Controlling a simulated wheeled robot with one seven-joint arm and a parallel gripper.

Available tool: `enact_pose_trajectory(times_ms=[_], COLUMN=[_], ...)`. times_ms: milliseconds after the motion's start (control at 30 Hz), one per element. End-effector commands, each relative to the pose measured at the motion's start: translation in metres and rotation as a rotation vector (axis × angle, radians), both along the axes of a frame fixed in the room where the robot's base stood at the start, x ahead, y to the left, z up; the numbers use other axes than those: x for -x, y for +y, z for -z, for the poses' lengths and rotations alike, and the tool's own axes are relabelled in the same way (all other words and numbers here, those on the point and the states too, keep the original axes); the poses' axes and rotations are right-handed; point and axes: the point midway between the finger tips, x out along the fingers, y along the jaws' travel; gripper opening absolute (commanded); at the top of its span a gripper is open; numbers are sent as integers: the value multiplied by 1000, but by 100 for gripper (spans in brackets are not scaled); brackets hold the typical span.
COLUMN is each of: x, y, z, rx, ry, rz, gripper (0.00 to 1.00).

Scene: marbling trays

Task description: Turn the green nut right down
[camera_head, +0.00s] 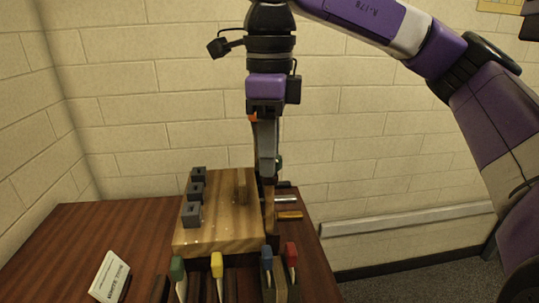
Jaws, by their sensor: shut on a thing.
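My gripper (268,174) points straight down at the right edge of a wooden block (222,228), with its fingers shut. A small dull greenish bit (279,161) shows at the right side of the fingers. It seems to be the green nut, mostly hidden by the fingers. The thread below it and how far down the nut sits cannot be made out.
Several grey square blocks (192,214) line the wooden block's left side, and a short wooden peg (241,190) stands near its back. Tools with green (177,267), yellow (217,265), blue (266,257) and red (291,253) handles stand in front. The dark table (95,233) is clear at left.

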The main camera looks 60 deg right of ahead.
Motion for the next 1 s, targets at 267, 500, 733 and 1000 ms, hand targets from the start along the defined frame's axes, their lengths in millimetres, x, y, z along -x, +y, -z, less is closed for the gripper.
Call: enact_pose_trajectory(times_ms=[267, 500, 733, 1000], x=[0, -1, 0, 0], y=[0, 0, 0, 0], z=[-1, -1, -1, -2], rx=[-1, -1, 0, 1], ry=[-3, -4, -4, -4], rz=[-264, -492, -703, -907], gripper=[0, 0, 0, 0])
